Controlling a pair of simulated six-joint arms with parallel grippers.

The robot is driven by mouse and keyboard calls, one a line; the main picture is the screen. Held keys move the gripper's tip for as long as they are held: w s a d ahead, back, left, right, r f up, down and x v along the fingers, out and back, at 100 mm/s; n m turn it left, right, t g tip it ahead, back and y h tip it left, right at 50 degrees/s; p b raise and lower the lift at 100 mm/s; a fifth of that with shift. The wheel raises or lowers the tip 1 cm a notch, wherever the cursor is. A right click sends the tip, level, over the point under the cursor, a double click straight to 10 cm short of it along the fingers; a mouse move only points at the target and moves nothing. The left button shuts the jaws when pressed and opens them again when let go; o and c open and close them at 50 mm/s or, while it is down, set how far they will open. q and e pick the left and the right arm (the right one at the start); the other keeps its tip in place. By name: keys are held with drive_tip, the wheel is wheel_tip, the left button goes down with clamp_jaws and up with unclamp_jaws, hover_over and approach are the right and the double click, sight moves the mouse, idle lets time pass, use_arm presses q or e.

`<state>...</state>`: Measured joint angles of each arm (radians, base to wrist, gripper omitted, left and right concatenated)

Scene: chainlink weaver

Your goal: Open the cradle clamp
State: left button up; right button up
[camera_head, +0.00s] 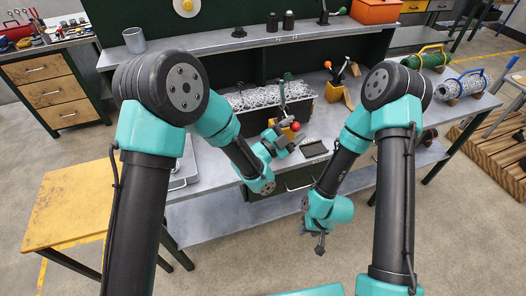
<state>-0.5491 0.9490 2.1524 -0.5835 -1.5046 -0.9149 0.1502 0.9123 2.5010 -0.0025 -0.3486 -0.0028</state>
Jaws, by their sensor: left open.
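A yellow block (288,133) with a red ball knob (295,126) sits near the front of the grey workbench; it looks like the cradle clamp, but my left gripper partly hides it. My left gripper (284,143) is open, right in front of the block and close to the knob. I cannot tell whether it touches it. A grey upright bar (282,95) stands just behind. My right gripper (320,243) hangs low in front of the bench, away from the clamp; its fingers are too small to read.
Silvery chain-link mesh (255,99) lies in a long tray behind the clamp. A small dark block (314,149) lies to its right. Green (427,60) and blue-handled (462,85) rolls lie at the right.

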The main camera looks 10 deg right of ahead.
use_arm(q)
drive_tip(key=v, duration=1.4)
drive_tip(key=shift+s+a+f, duration=0.15)
drive_tip(key=shift+s+a, duration=0.05)
drive_tip(key=shift+a, duration=0.1)
